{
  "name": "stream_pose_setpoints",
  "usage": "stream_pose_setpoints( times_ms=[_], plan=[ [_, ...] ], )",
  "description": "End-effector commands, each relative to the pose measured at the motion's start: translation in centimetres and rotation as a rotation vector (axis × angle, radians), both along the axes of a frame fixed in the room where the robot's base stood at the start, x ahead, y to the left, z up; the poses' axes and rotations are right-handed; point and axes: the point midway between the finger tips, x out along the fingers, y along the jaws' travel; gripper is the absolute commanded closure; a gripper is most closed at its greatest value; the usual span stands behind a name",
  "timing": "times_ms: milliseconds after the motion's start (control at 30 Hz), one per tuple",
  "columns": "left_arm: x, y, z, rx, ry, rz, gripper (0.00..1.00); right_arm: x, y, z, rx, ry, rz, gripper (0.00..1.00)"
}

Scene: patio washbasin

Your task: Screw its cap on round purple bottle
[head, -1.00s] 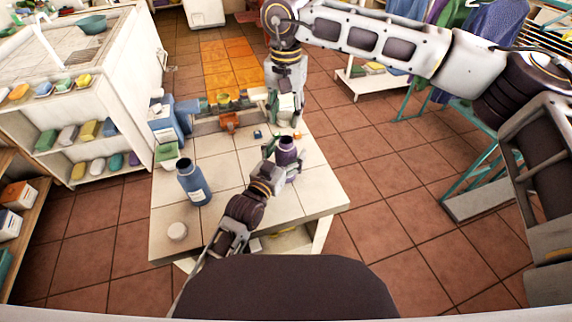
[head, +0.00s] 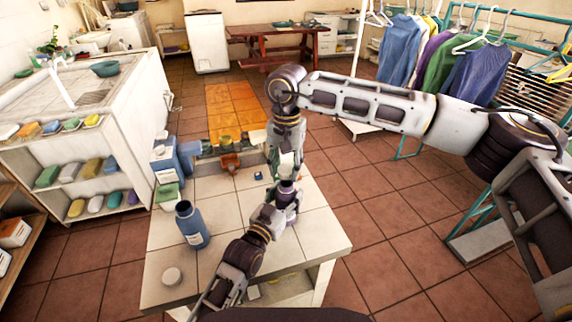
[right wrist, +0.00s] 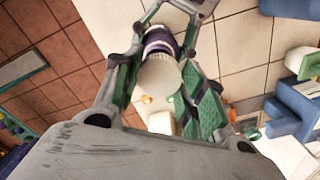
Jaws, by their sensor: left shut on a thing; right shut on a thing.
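The round purple bottle (head: 286,187) stands upright above the tiled table, its lower part hidden by my left gripper (head: 284,203), which is shut around it. My right gripper (head: 288,172) points down from above the bottle and is shut on a pale cap. In the right wrist view the white cap (right wrist: 158,78) sits between the green finger pads, in line with the bottle (right wrist: 160,42) behind it. The cap is over the bottle's neck; whether it touches the thread I cannot tell. Parts of my left gripper also show around the bottle there.
A blue bottle (head: 193,226) without a cap stands on the left of the tiled table (head: 230,245). A round white lid (head: 172,276) lies near the front left corner. A small blue piece (head: 258,175) lies behind the grippers. An orange item (head: 229,162) is at the back edge.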

Motion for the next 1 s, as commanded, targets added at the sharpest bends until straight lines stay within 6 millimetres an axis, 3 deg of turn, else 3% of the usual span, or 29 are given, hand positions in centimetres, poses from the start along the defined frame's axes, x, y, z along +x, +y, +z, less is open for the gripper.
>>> stream_pose_setpoints(
  times_ms=[200, 1000],
  plan=[
    [0.0, 0.0, 0.0, 0.000, 0.001, 0.000, 0.85, -0.1, 0.0, -1.5, 0.003, 0.000, 0.000, 0.66],
    [0.0, 0.0, -0.1, 0.000, 0.001, 0.000, 0.85, 0.0, 0.0, -2.0, 0.003, 0.000, 0.000, 0.66]
  ],
)
